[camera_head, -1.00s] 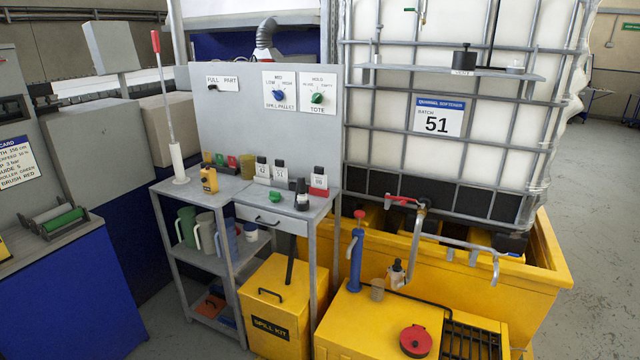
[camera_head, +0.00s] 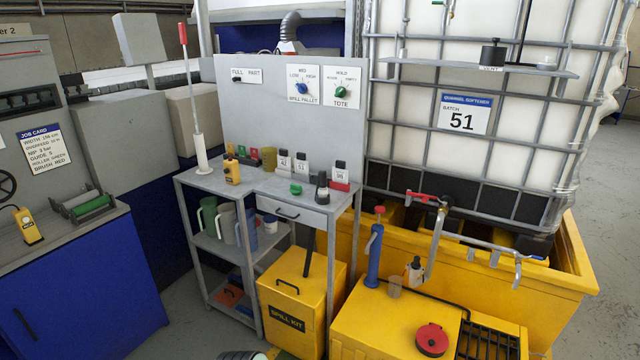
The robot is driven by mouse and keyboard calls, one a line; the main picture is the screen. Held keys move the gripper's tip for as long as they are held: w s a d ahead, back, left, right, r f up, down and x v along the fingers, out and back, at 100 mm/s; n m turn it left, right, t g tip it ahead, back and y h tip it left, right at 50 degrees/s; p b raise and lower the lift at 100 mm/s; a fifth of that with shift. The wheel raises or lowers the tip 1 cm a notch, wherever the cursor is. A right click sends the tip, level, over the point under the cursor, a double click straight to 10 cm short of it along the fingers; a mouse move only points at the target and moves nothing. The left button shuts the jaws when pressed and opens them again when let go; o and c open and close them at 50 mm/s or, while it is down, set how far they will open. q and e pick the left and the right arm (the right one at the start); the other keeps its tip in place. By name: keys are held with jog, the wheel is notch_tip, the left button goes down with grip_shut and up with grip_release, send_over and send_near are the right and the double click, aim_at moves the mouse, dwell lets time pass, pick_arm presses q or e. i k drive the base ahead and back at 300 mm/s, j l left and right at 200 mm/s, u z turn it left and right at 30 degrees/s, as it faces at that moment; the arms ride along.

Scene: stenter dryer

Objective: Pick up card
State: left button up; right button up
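A white job card (camera_head: 45,147) with a dark blue header is on the grey panel of the machine at the far left. It reads width, overfeed, nip, guide, roller green and brush red in small print. A second white card with a blue header, marked batch 51 (camera_head: 464,114), is on the caged white tank. Neither gripper shows clearly. Only a small rounded dark and pale green piece shows at the bottom edge, and I cannot tell what it is.
A yellow spill kit box (camera_head: 290,290) and a yellow spill pallet (camera_head: 575,290) stand on the floor. A blue cabinet (camera_head: 75,285) is at left, with open floor beside it.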

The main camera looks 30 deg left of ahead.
aim_at(340, 174)
jog(key=i+j+z, duration=0.1)
jog(key=z, duration=0.35)
jog(key=j+z, duration=0.4)
jog(key=i+j+z, duration=0.2)
jog(key=j, duration=0.3)
jog(key=j+z, duration=0.2)
jog(key=j, duration=0.3)
